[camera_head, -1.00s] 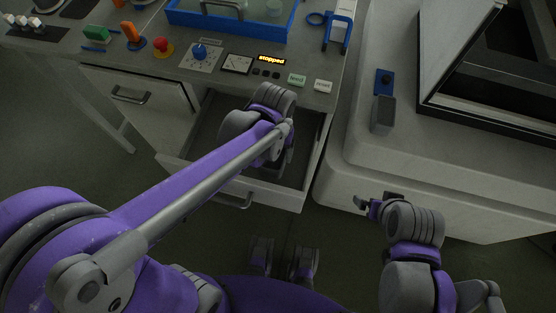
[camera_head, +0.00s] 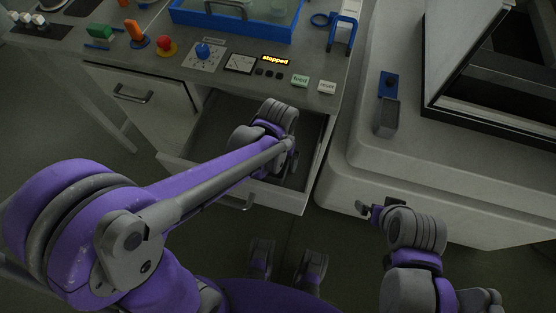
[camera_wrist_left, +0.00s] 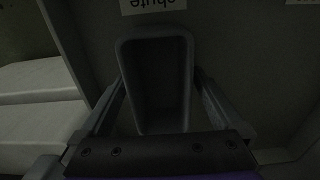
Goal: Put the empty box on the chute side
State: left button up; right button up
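The grey empty box (camera_wrist_left: 157,85) shows in the left wrist view, its open top facing the camera and nothing visible inside. My left gripper (camera_wrist_left: 158,75) has one finger along each side of it, both apparently touching its walls. A pale label reading "chute" (camera_wrist_left: 152,5), upside down, lies just beyond the box on the drawer floor. In the head view the open drawer (camera_head: 216,125) has my left wrist reaching into it; the wrist hides the box and fingers. My right gripper (camera_head: 368,209) is beside the machine's base, its opening unclear.
A second pale label (camera_wrist_left: 303,2) is cut off at the top right of the wrist view. The control bench (camera_head: 225,70) with knobs and a "stopped" display stands above the drawer. The pale machine (camera_head: 440,170) is close on the right.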

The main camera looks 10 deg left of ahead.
aim_at(278, 166)
pick_arm(q)
jog(key=shift+r, duration=0.25)
notch_tip(278, 166, up, 12)
jog(key=p, duration=0.2)
dwell(0.5)
